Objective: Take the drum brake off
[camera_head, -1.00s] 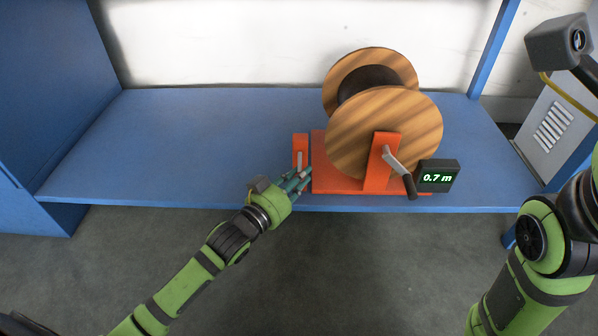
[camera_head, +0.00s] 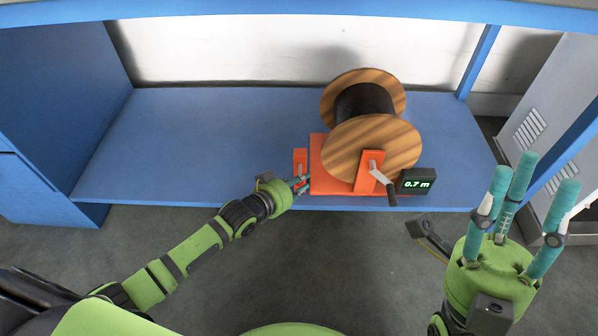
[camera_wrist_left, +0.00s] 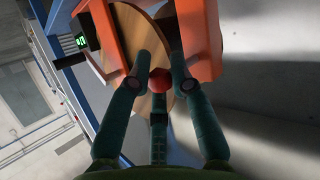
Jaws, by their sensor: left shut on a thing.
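The cable drum (camera_head: 370,148) has wooden flanges and a dark winding, and sits on an orange stand (camera_head: 322,172). A small orange brake post (camera_head: 300,158) stands at the left of the stand. My left gripper (camera_head: 301,184) is at this post, shut on the brake lever's red knob (camera_wrist_left: 160,80), which shows between the fingers in the left wrist view. The lever itself is mostly hidden by the fingers. My right gripper (camera_head: 528,190) is open and empty, fingers up, right of the bench and away from the drum.
A crank (camera_head: 383,183) with a dark handle is on the drum's front. A black display (camera_head: 417,182) reading 0.7 m stands at its right. The blue bench (camera_head: 200,140) is clear on the left. A grey cabinet (camera_head: 540,120) stands at the right.

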